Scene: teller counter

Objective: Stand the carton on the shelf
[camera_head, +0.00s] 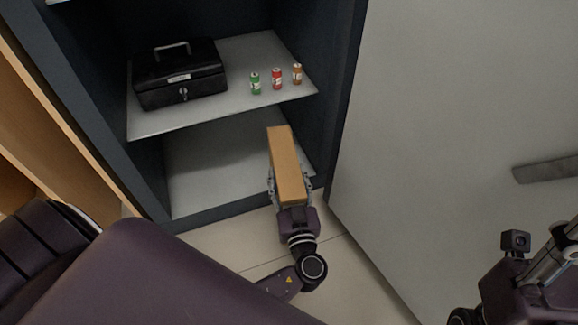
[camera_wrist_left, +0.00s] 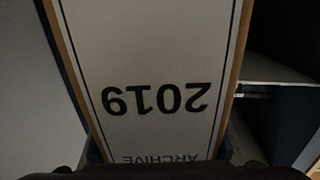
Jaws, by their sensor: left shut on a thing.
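The carton (camera_head: 286,165) is a long, narrow tan box. My left gripper (camera_head: 290,185) is shut on it, with one finger on each side near its lower end. The carton's far end reaches toward the open cabinet, in front of the shelves. In the left wrist view the carton (camera_wrist_left: 150,60) shows a white label reading "2019" and "ARCHIVE", upside down. The upper shelf (camera_head: 230,112) and the lower shelf (camera_head: 215,165) are both in view. Whether the carton touches a shelf I cannot tell. My right gripper is not clearly in view; part of my right arm shows at lower right.
A black cash box (camera_head: 180,75) stands on the upper shelf at left. The lower shelf looks bare. The grey cabinet door (camera_head: 450,120) stands at right.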

